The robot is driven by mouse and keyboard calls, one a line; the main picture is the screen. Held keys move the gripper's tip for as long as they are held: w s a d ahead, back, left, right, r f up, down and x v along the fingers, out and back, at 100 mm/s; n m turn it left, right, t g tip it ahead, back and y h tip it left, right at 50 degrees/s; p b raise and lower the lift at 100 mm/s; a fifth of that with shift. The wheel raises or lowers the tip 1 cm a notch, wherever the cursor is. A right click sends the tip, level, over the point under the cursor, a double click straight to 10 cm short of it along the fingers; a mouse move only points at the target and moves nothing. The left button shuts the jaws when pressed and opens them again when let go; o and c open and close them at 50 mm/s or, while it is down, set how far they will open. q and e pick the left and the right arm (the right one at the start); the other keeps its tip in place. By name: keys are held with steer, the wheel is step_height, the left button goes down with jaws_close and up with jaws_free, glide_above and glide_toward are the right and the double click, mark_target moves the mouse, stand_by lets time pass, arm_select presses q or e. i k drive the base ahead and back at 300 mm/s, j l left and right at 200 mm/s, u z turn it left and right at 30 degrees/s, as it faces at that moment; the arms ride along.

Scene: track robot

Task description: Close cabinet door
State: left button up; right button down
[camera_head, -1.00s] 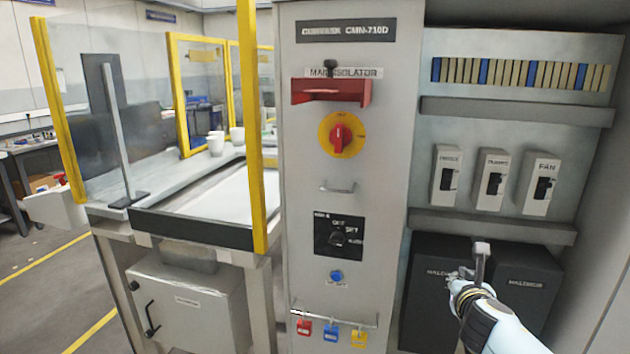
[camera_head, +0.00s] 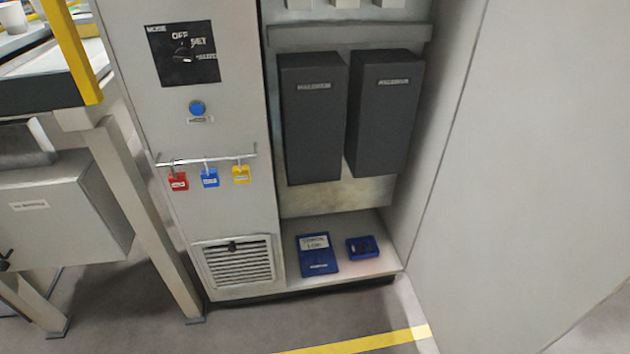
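The cabinet (camera_head: 225,215) stands in front of me with its right bay open. Inside hang two dark grey boxes (camera_head: 313,120), and blue items (camera_head: 318,255) lie on the bay floor. A large plain light-grey panel (camera_head: 500,190) runs along the right side of the bay and reaches toward me; it looks like the cabinet door standing open, though its outer edge and handle are not in view. Neither of my grippers shows in the head view now.
Red, blue and yellow padlocks (camera_head: 209,177) hang from a rail on the cabinet front. A grey box (camera_head: 65,210) and table legs (camera_head: 150,225) stand at the left. The floor before the cabinet is clear, with a yellow line (camera_head: 360,343) on it.

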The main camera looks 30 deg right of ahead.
mark_target(524, 234)
steer(key=k+l, duration=0.1)
steer(key=l, duration=0.35)
steer(key=k+l, duration=0.1)
steer(key=l, duration=0.3)
steer(key=k+l, duration=0.15)
steer(key=l, duration=0.3)
steer(key=k+l, duration=0.1)
steer(key=l, duration=0.35)
steer(key=k+l, duration=0.1)
steer(key=l, duration=0.35)
steer(key=k+l, duration=0.1)
steer(key=l, duration=0.3)
steer(key=k+l, duration=0.15)
steer(key=l, duration=0.3)
